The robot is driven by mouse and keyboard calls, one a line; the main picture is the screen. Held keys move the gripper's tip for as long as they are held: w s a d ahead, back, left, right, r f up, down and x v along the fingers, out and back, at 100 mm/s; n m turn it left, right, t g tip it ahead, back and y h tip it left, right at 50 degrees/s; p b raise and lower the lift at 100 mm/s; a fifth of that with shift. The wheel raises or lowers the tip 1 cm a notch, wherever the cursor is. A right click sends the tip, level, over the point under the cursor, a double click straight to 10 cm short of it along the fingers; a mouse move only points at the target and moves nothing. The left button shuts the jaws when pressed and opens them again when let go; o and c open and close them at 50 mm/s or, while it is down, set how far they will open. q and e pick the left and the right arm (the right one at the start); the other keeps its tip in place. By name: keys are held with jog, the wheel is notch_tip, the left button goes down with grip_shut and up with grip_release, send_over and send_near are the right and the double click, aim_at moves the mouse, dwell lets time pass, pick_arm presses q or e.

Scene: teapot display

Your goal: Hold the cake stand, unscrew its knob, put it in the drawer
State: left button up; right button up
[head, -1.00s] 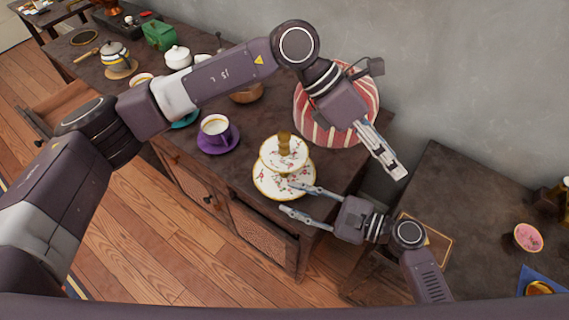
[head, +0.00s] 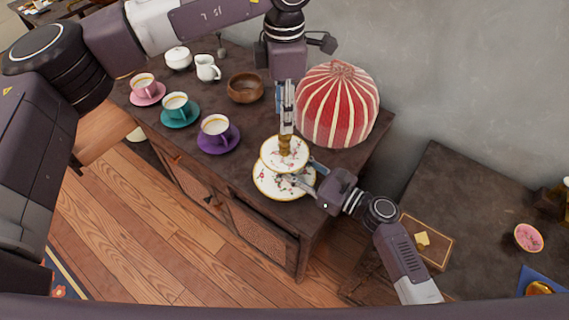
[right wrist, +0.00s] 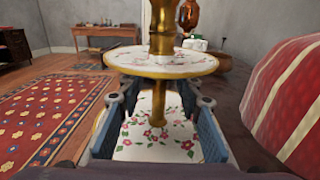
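The cake stand (head: 265,185) has two white floral plates with gold rims and stands upright near the dresser's front right corner. Its gold knob (head: 285,147) is on top. My left gripper (head: 286,132) points down with its fingertips at the knob; whether they grip it is unclear. My right gripper (head: 303,180) reaches in from the right between the plates. In the right wrist view its fingers (right wrist: 160,125) are apart on either side of the gold stem (right wrist: 161,45), with gaps visible. A wooden drawer (head: 103,130) appears pulled out at left, partly hidden by my left arm.
A red striped cosy (head: 337,105) stands close behind the cake stand. A purple cup and saucer (head: 217,133), teal cup (head: 178,107), pink cup (head: 146,90) and wooden bowl (head: 246,88) stand to the left. A lower table (head: 460,200) is at right.

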jog(key=shift+w+a, duration=0.25)
jog(key=shift+a, duration=0.05)
jog(key=shift+c, duration=0.7)
grip_shut()
